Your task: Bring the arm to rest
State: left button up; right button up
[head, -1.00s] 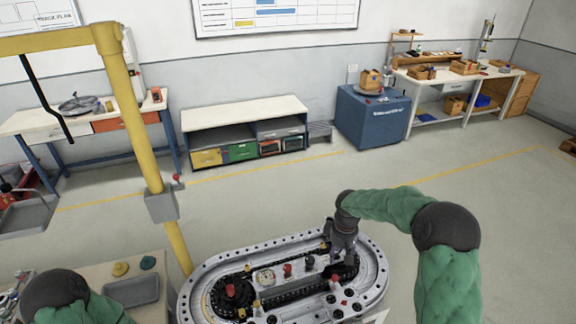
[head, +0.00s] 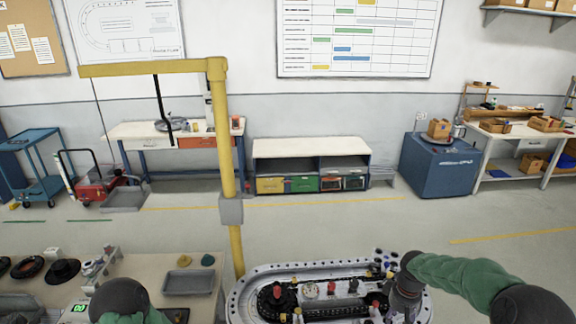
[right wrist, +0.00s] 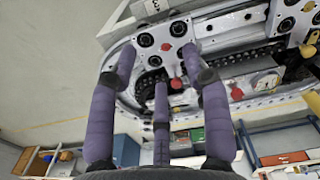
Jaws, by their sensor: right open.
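My right arm (head: 455,275), green-sleeved with dark joints, reaches in from the right in the head view. Its gripper (right wrist: 159,62) shows purple fingers in the right wrist view, spread apart with nothing held between them. The gripper hangs over the right end of the grey oval ring track (head: 262,274). Whether its fingertips touch the track cannot be told. My left arm (head: 120,300) shows only a dark joint and some green sleeve at the lower left; its gripper is out of view.
A table (head: 140,268) with a grey tray (head: 189,282) stands left of the track. A yellow post (head: 229,150) rises behind the track's left end. A low shelf (head: 312,148), a blue cabinet (head: 437,165) and benches line the far wall. Open floor lies between.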

jog(key=s+a+f+m+y+b, duration=0.1)
jog(key=s+a+f+b, duration=0.2)
jog(key=a+f, duration=0.35)
jog(key=s+a+f+y+b, duration=0.1)
jog(key=s+a+f+b, duration=0.15)
jog(key=f, duration=0.65)
jog(key=s+a+f+m+y+b, duration=0.1)
jog(key=s+a+f+b, duration=0.1)
jog(key=a+f+b, duration=0.45)
jog(key=s+a+f+m+b, duration=0.2)
jog(key=s+a+f+b, duration=0.1)
jog(key=s+f, duration=0.5)
jog(key=s+a+f+m+y+b, duration=0.1)
jog(key=s+a+f+b, duration=0.2)
jog(key=s+f, duration=0.6)
jog(key=shift+a+m, duration=0.4)
jog(key=shift+a, duration=0.25)
